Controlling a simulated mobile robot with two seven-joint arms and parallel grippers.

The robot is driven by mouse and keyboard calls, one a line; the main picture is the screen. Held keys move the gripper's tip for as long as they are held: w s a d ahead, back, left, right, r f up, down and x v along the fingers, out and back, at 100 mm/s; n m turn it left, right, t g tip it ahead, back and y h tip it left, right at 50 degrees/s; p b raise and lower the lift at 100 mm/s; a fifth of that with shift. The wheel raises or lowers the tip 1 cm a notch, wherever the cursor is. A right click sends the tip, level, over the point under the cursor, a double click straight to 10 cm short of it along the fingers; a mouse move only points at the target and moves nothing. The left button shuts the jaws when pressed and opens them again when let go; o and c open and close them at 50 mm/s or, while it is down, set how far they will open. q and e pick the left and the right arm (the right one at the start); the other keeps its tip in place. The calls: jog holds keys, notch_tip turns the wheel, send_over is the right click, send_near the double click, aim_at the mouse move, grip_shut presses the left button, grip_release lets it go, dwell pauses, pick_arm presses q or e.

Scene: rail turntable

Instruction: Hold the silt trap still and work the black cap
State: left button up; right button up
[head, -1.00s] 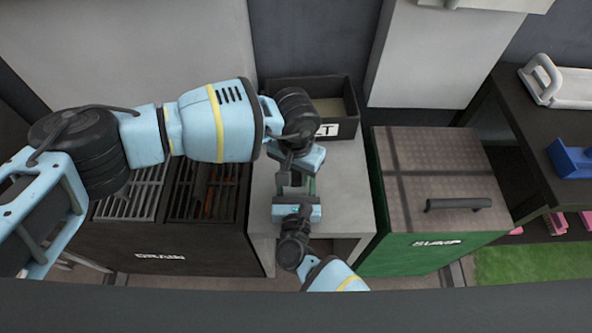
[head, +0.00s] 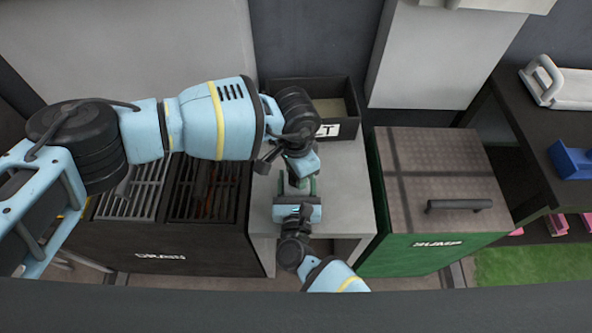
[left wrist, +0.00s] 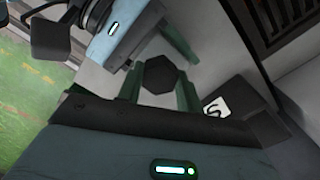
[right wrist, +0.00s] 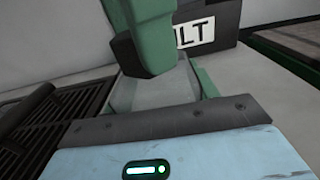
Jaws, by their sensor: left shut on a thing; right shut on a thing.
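The black cap (left wrist: 160,75) is a dark hexagon in the left wrist view, between the green fingers of my left gripper (head: 299,177). That gripper is shut on it from above, turned at an angle. The silt trap (right wrist: 155,95) shows as a grey body in the right wrist view, between the fingers of my right gripper (head: 297,190). The right gripper is shut on it from the front, low over the pale bench top. A green finger of my left gripper (right wrist: 150,40) covers its upper part there. In the head view the grippers hide most of trap and cap.
A black bin with a partly covered label (head: 345,130) stands behind on the pale bench (head: 345,185). A dark drain box with grates (head: 195,245) is left. A green sump box with a handled lid (head: 440,160) is right. Bare bench lies right of the grippers.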

pick_arm(q)
jog(key=o, duration=1.2)
jog(key=shift+c, duration=0.2)
jog(key=shift+o, duration=0.5)
jog(key=shift+r, duration=2)
jog(key=n, duration=0.6)
jog(key=shift+s, duration=0.1)
